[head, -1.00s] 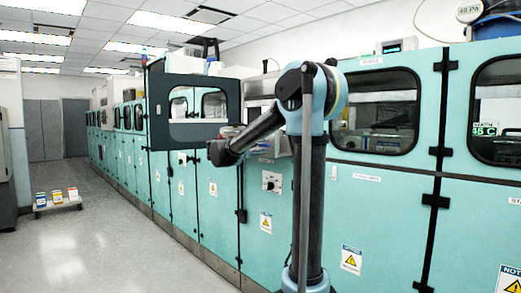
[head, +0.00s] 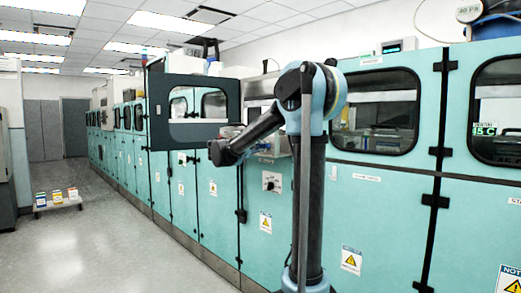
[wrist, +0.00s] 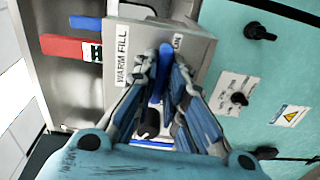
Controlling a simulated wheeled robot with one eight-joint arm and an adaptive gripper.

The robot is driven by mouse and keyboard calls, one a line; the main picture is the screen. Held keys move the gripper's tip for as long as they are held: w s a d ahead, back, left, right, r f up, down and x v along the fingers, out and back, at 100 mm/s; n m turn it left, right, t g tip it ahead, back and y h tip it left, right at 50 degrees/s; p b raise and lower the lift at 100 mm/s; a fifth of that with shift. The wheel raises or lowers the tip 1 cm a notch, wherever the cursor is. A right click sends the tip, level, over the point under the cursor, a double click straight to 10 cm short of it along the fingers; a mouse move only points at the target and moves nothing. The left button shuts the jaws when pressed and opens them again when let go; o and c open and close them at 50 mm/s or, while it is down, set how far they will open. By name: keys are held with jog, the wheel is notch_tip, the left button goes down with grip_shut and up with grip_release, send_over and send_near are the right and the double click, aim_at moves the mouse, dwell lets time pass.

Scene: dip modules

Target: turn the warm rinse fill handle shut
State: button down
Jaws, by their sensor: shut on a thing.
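In the wrist view the warm fill handle (wrist: 167,60) is a narrow blue lever on a grey metal panel (wrist: 190,50). A "WARM FILL" label (wrist: 122,58) is beside it on the left and an "ON" label (wrist: 178,41) on the right. My gripper (wrist: 165,72) is shut on the blue lever, one finger on each side. The fingers hide the lever's lower part, so its full angle is hard to tell. In the head view my arm reaches to the open bay, and the handle cannot be made out there.
A red bar (wrist: 62,47) and a blue bar (wrist: 86,23) lie left of the panel. A black knob (wrist: 238,98) sits on the teal front to the right.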

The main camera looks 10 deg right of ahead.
jog(key=shift+f+m, duration=0.15)
jog(key=shift+m, duration=8.55)
jog(key=c, duration=1.6)
grip_release()
jog(key=shift+c, duration=0.2)
